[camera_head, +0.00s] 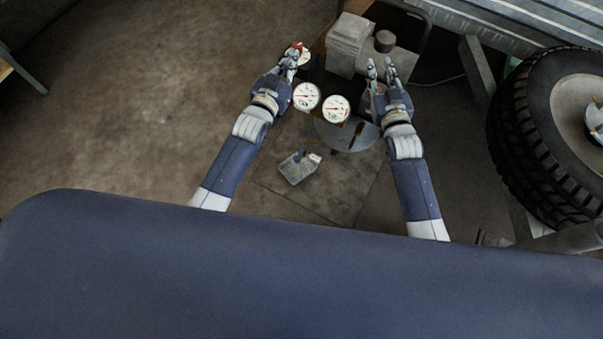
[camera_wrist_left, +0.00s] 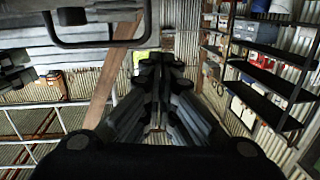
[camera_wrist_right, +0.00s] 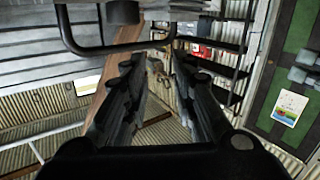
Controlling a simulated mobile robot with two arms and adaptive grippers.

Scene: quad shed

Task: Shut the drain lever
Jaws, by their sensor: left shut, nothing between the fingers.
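I cannot clearly pick out the drain lever. A small red part (camera_head: 297,45) shows at the fingertips of my left gripper (camera_head: 293,55); I cannot tell whether they touch. Two white round gauges, a left one (camera_head: 306,96) and a right one (camera_head: 336,109), sit between my forearms. Part of another white dial (camera_head: 304,57) shows beside the left fingers. My left gripper is shut and empty; its closed fingers also show in the left wrist view (camera_wrist_left: 160,65). My right gripper (camera_head: 380,68) is open and empty, near the grey machine parts; its fingers are apart in the right wrist view (camera_wrist_right: 158,75).
A grey block (camera_head: 347,45) and a dark cylinder (camera_head: 385,41) stand beyond the grippers. A grey round plate (camera_head: 350,136) lies below the gauges, with a small metal piece (camera_head: 299,168) nearby. A large tyre (camera_head: 510,140) blocks the right. The floor (camera_head: 140,110) at left is clear.

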